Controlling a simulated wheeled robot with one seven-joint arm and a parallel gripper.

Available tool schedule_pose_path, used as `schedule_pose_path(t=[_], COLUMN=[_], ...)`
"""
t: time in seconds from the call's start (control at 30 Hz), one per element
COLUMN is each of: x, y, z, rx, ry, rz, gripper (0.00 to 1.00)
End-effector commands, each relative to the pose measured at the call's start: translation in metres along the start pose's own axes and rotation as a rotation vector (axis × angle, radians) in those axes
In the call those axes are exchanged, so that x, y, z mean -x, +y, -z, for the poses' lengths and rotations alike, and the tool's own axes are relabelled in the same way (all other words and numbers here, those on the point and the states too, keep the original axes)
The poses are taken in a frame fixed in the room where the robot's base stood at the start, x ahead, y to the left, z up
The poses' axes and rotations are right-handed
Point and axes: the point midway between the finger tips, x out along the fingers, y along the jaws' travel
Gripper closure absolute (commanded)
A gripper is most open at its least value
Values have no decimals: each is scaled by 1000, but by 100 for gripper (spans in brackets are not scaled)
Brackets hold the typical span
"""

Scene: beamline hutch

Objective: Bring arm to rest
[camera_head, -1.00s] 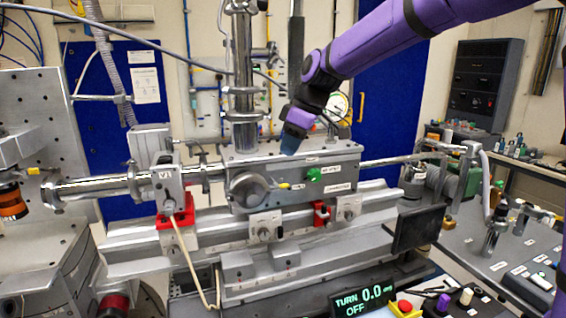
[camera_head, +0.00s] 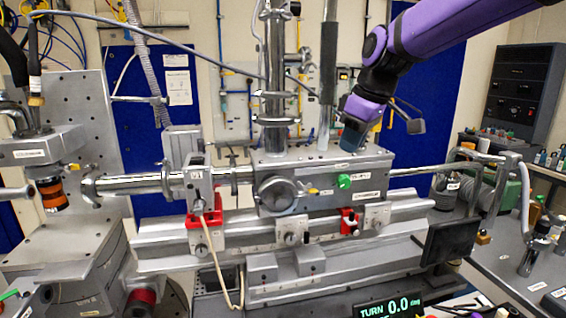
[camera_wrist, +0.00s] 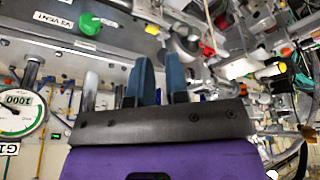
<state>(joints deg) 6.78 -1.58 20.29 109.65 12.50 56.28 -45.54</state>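My purple arm reaches in from the upper right in the head view. My gripper (camera_head: 352,133) hangs at its end, above the right part of the grey metal chamber block (camera_head: 322,190) and right of the upright posts. In the wrist view, the two blue-grey fingers of my gripper (camera_wrist: 160,70) stand apart with a narrow gap between them. Nothing shows between them. Whether the fingertips touch anything in the head view is hard to tell, but they appear clear of the block.
A steel post (camera_head: 275,80) and a dark-topped post (camera_head: 328,60) rise close left of my gripper. The block has a green knob (camera_head: 344,181). A horizontal tube (camera_head: 140,184) runs left. A dial gauge (camera_wrist: 18,112) shows in the wrist view. A bench (camera_head: 515,262) stands at right.

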Motion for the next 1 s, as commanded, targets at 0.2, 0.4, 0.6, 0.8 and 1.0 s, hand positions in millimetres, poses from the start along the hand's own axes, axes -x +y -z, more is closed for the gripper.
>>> schedule_pose_path(t=[0.2, 0.4, 0.6, 0.8, 1.0], x=[34, 53, 61, 56, 52], y=[-32, -60, -91, -116, -125], z=[-70, -135, -201, -251, -271], rx=[-217, -426, -635, -800, -871], ry=[-23, -9, 34, 81, 105], rz=[-122, -211, -277, -307, -315], gripper=[85, 85, 85, 85, 85])
